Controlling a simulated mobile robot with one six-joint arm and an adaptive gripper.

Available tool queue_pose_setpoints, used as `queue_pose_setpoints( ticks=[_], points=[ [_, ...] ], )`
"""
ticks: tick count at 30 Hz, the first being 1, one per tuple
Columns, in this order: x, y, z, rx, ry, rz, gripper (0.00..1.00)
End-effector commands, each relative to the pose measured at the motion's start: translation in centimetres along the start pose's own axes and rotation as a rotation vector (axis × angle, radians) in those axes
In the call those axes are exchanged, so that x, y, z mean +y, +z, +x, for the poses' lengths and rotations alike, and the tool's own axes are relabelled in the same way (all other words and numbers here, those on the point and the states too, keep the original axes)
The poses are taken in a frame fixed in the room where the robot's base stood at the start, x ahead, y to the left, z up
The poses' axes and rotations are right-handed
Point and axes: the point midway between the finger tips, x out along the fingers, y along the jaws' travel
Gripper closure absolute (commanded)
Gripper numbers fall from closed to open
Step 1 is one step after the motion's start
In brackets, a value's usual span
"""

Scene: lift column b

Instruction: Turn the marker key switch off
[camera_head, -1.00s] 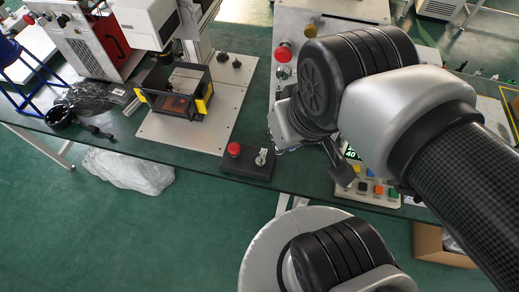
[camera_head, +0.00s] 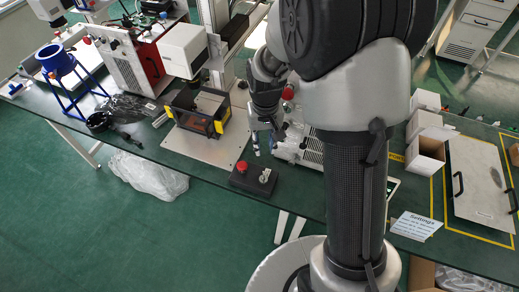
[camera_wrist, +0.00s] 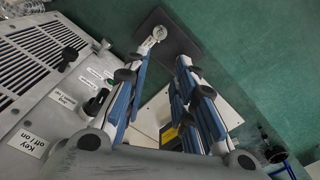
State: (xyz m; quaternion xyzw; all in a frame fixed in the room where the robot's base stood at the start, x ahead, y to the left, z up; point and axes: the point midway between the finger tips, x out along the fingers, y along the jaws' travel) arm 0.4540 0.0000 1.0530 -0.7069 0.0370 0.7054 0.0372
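A black box (camera_head: 250,184) with a red button (camera_head: 242,166) and a silver key switch (camera_head: 265,175) lies at the table's front edge. In the wrist view the dark box (camera_wrist: 180,36) and its silver key (camera_wrist: 159,33) show beyond the left fingertip. A light panel (camera_wrist: 50,105) carries a label (camera_wrist: 28,143) reading "Key off / on"; any switch beside that label is hidden by my gripper's base. My gripper (camera_head: 264,148) points down just behind the box, in front of the panel. Its fingers (camera_wrist: 168,57) are apart, with nothing between them.
A black and yellow frame (camera_head: 199,112) on a metal plate (camera_head: 195,148) stands left of the box. The vented cabinet that has the panel is close to my gripper's side. Small white boxes (camera_head: 426,155) and a sign (camera_head: 415,226) are at the right. Green floor lies in front.

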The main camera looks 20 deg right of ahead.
Motion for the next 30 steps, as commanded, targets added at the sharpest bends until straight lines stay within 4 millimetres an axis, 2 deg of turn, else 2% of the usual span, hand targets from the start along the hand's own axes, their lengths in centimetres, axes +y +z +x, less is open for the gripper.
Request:
queue_pose_setpoints(
  ticks=[5,21,27,30],
  points=[
    [0.0,0.1,2.0,-0.006,0.001,0.0,0.75],
    [0.0,0.1,13.5,-0.006,0.001,0.0,0.75],
    [0.0,0.1,16.4,-0.004,0.0,0.0,0.75],
    [0.0,0.1,17.1,-0.003,0.0,0.0,0.75]
  ],
)
